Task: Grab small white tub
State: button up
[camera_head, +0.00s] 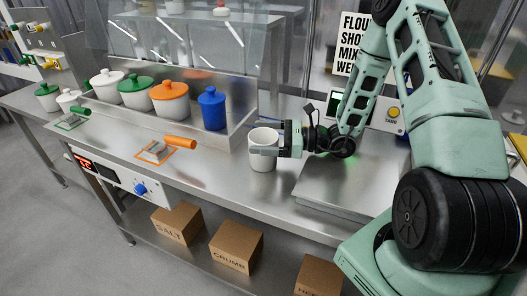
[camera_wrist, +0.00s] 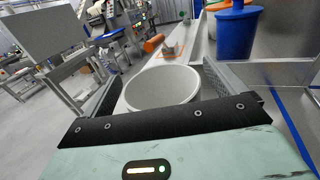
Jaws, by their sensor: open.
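The small white tub (camera_head: 263,150) stands upright on the steel counter, left of the raised steel plate. My gripper (camera_head: 264,151) is at the tub from the right, with its fingers level with the tub's upper part. In the wrist view the tub (camera_wrist: 162,88) shows its round open rim between the two spread fingers of my gripper (camera_wrist: 160,85). The jaws are open around it. Whether a finger touches the tub's wall is not clear. The tub's lower part is hidden in the wrist view.
A blue lidded container (camera_head: 212,110) stands behind and left of the tub, with an orange-lidded pot (camera_head: 170,101) beyond. The steel plate (camera_head: 340,184) is right of the tub. The counter's front edge is near.

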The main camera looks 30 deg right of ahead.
jog(key=c, duration=1.3)
